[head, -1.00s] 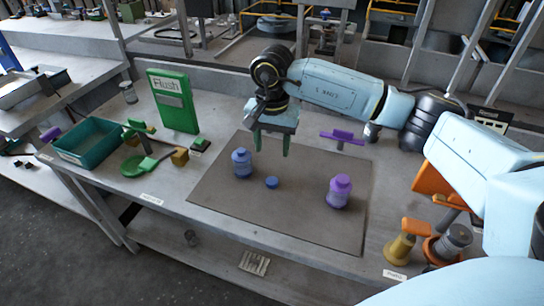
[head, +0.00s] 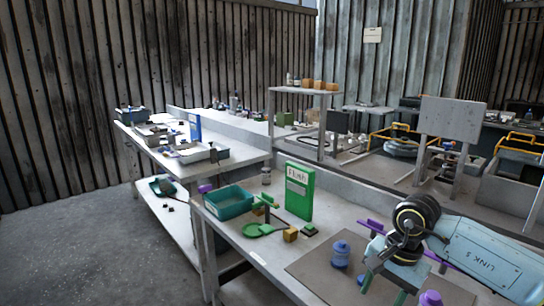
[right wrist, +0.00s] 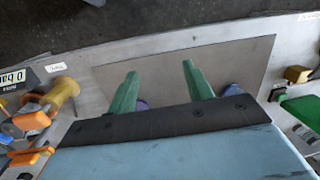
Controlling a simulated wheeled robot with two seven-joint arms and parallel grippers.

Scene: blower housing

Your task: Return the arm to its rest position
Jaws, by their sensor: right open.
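My right arm comes in from the right in the head view. Its gripper (head: 384,290) is over the grey mat (head: 312,266), pointing down. In the right wrist view its two green fingers (right wrist: 163,88) are spread apart with nothing between them. A blue bottle (head: 340,254) stands upright on the mat, left of the gripper. A purple bottle (head: 430,298) is right of the gripper, cut by the bottom edge. Both bottles are partly hidden behind the fingers in the wrist view. My left gripper is in neither current view.
Orange and yellow parts (right wrist: 62,92) sit at the left in the wrist view. The floor at left is clear.

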